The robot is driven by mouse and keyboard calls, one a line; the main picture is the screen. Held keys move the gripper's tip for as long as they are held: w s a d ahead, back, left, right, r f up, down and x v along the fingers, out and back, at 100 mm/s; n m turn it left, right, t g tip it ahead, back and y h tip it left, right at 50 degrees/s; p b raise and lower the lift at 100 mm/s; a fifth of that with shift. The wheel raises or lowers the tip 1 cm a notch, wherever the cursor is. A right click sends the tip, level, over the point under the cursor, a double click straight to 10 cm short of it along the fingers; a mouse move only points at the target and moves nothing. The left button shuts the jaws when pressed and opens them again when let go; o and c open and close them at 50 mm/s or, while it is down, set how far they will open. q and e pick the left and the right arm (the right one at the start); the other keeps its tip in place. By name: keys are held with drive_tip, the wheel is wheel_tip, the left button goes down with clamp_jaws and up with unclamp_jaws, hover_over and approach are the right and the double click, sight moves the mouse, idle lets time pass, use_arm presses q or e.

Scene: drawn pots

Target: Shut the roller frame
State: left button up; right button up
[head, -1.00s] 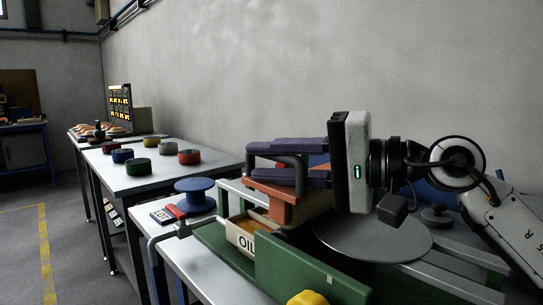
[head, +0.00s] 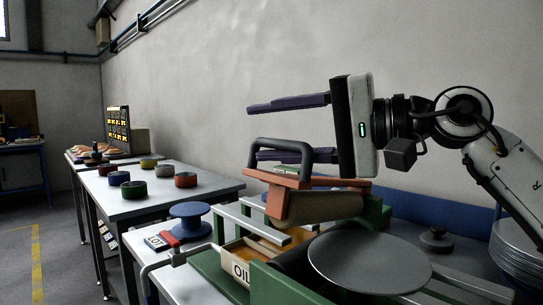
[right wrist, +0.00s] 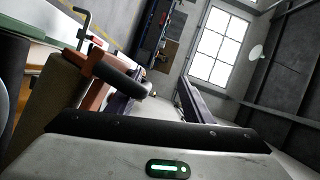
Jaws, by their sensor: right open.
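The roller frame (head: 310,181) is an orange bracket with a tan roller (head: 325,207) and a dark looped handle (head: 279,143). It stands raised over the machine's green bed, beside the grey disc (head: 370,262). My right gripper (head: 250,132) is open and empty, its purple fingers spread one above the other. The handle crosses in front of the lower finger; I cannot tell if they touch. The right wrist view shows the handle (right wrist: 122,78), orange bracket (right wrist: 92,66) and tan roller (right wrist: 52,100) at the left. My left gripper is out of view.
An oil tray (head: 242,270) and a crank (head: 165,262) sit at the machine's front left. Several coloured rings are on the farther table (head: 150,205).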

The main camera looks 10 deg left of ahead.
drive_tip(key=shift+s+a+r+n+g, duration=0.15)
drive_tip(key=shift+s+a+r, duration=0.05)
drive_tip(key=shift+s+r, duration=0.25)
drive_tip(key=shift+s+a+r+n+g, duration=0.2)
drive_tip(key=shift+s+r, duration=0.15)
drive_tip(key=shift+r, duration=0.2)
drive_tip(key=shift+w+d+f, duration=0.25)
drive_tip(key=shift+w+f, duration=0.1)
drive_tip(key=shift+w, duration=0.2)
drive_tip(key=shift+s, duration=0.1)
drive_tip(key=shift+d+f+b, duration=0.1)
drive_tip(key=shift+d+b, duration=0.25)
drive_tip(key=shift+d, duration=0.2)
drive_tip(key=f+b+v, duration=0.1)
drive_tip(key=b+v, duration=0.1)
drive_tip(key=v, duration=0.8)
drive_tip(key=shift+s+d+f, duration=0.15)
drive_tip(key=shift+s+d, duration=0.1)
drive_tip(key=shift+d, duration=0.15)
